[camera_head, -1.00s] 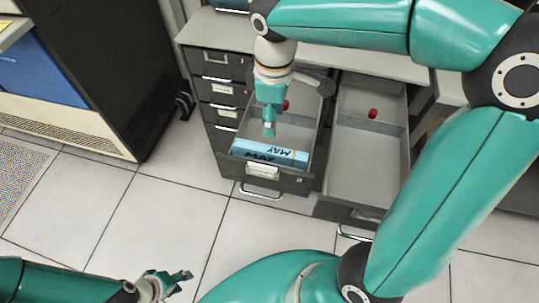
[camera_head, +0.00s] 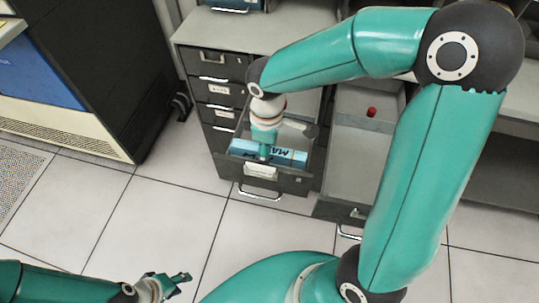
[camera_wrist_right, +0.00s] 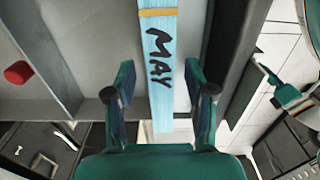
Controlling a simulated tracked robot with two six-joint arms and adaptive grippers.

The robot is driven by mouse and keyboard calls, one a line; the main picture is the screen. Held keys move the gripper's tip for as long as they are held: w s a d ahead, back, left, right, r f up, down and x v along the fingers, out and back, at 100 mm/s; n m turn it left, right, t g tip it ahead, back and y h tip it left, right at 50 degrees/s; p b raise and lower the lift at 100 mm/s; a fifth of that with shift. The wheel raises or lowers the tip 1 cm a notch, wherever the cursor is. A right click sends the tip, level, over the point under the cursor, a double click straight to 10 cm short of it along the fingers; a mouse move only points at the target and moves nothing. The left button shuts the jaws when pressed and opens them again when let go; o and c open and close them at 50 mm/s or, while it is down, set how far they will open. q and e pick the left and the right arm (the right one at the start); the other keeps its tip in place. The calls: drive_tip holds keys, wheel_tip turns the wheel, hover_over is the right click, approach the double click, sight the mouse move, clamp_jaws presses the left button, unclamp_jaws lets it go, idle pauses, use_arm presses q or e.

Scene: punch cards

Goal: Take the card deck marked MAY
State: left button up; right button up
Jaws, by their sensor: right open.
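The light blue card deck (camera_head: 288,156) marked MAY lies near the front of the open left drawer, partly hidden by my right gripper. In the right wrist view the deck (camera_wrist_right: 161,45) shows black MAY lettering and an orange band. My right gripper (camera_wrist_right: 161,78) is open, pointing down into the drawer, with one finger on each side of the deck as seen there. It has not closed on the deck; contact cannot be told. My left gripper (camera_head: 174,281) is low at the left, away from the drawers; its finger gap is unclear.
The grey cabinet (camera_head: 222,62) has closed drawers above the open left drawer (camera_head: 292,183). A second open drawer (camera_head: 352,165) to the right holds a red knob-like piece (camera_head: 371,112). A black and blue machine (camera_head: 75,80) stands at left. The tiled floor (camera_head: 150,215) in front is clear.

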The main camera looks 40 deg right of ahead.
clamp_jaws()
drive_tip(key=shift+r, duration=0.1)
idle(0.4)
